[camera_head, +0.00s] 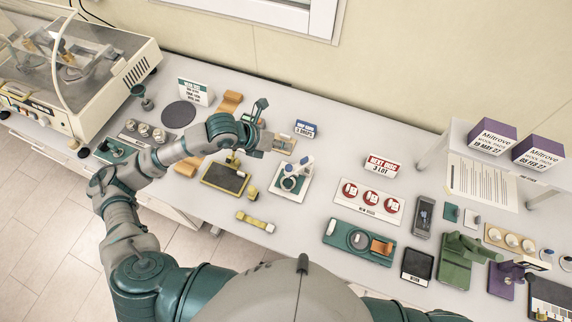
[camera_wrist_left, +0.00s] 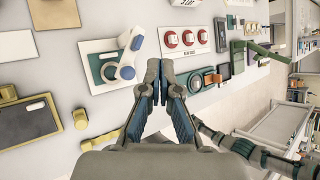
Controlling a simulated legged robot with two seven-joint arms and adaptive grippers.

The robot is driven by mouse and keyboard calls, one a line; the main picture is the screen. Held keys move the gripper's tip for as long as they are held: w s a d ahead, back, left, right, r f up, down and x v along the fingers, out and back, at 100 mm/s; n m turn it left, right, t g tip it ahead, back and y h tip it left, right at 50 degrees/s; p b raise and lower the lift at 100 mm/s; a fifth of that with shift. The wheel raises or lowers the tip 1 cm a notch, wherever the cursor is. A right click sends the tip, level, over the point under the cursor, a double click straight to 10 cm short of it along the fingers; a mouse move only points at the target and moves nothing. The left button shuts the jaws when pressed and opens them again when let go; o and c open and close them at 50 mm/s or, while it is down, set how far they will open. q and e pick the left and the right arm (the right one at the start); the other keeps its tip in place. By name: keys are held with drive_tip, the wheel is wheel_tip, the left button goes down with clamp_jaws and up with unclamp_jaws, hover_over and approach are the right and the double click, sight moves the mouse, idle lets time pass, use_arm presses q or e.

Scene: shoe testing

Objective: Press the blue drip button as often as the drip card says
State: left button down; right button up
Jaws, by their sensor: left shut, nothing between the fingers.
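The drip card (camera_head: 305,129) is a small blue and white sign standing at the back of the table; its lower line seems to read "3 DROPS". The drip device (camera_head: 291,183) is a white stand with blue parts on a white plate. In the left wrist view its upper blue part, seemingly the drip button (camera_wrist_left: 137,42), shows left of my fingers.
A black tray with a yellow frame (camera_head: 225,178) and a yellow strap (camera_head: 255,221) lie near the device. To its right is a white card with several red buttons (camera_head: 367,201) and a red "3 LOT" sign (camera_head: 381,166). A testing machine (camera_head: 75,70) stands far left.

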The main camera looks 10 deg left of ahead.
use_arm(q)
drive_tip(key=b, duration=0.2)
hover_over(286, 167)
drive_tip(key=f, duration=0.3)
drive_tip(key=d+f, duration=0.1)
drive_tip(key=f, duration=0.1)
drive_tip(key=shift+f, duration=0.15)
drive_tip(key=f+b, duration=0.3)
drive_tip(key=shift+a, duration=0.3)
drive_tip(key=shift+a+f, duration=0.2)
drive_tip(key=shift+a, duration=0.25)
drive_tip(key=shift+d+r, duration=0.1)
drive_tip(key=shift+d, duration=0.45)
drive_tip(key=shift+a, duration=0.4)
use_arm(e)
drive_tip(key=shift+d+f, duration=0.2)
drive_tip(key=shift+f, duration=1.1)
drive_tip(key=shift+d+f, duration=0.15)
drive_tip(key=shift+f, duration=1.15)
use_arm(q)
drive_tip(key=shift+d, duration=0.1)
use_arm(e)
drive_tip(key=shift+a, duration=0.2)
